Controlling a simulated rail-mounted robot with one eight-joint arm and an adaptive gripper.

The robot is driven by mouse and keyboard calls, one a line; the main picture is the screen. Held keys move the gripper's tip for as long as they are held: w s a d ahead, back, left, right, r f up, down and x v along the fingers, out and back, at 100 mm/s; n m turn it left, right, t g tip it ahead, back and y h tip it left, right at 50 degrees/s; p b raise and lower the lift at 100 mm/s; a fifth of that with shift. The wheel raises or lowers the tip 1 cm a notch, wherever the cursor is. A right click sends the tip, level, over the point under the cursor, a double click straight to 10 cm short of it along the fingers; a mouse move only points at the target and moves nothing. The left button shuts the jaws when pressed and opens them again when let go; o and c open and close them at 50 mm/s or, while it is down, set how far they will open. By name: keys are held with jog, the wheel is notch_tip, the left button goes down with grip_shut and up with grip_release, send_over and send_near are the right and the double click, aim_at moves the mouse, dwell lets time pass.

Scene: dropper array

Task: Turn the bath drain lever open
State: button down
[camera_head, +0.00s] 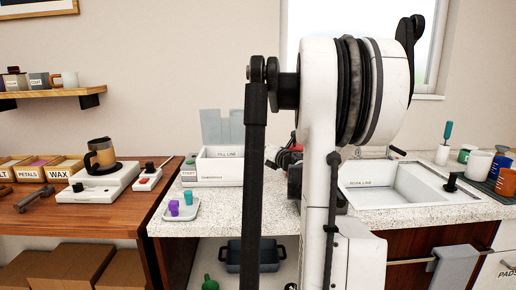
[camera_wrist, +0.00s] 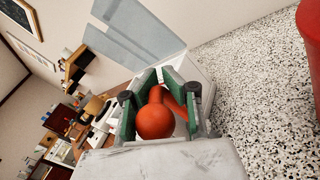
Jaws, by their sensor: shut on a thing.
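The drain lever, an orange-red handle with a round ball end (camera_wrist: 155,121), shows in the wrist view between the green-padded fingers of my gripper (camera_wrist: 160,88). My gripper is shut on it. The lever's stem runs up and back from the ball, and its far end is partly hidden by the fingers. In the head view the white bath (camera_head: 218,168), marked with a fill line, stands on the speckled counter. My arm hides most of the gripper and lever there. I cannot tell the lever's angle.
A tray with purple and teal pieces (camera_head: 181,210) sits at the counter's front left. A wooden table (camera_head: 95,210) stands left. A red object (camera_wrist: 311,35) is at the wrist view's right edge.

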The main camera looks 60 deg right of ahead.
jog(key=shift+w+a+n+y, duration=0.15)
jog(key=shift+a+n+y, duration=0.2)
jog(key=shift+y, duration=0.15)
jog(key=c, duration=1.7)
grip_release()
jog(key=shift+a, duration=0.15)
jog(key=shift+r, duration=0.1)
jog(key=shift+d+r, duration=0.2)
jog(key=shift+r, duration=0.35)
notch_tip(320, 180, up, 9)
jog(key=shift+a+f, duration=0.1)
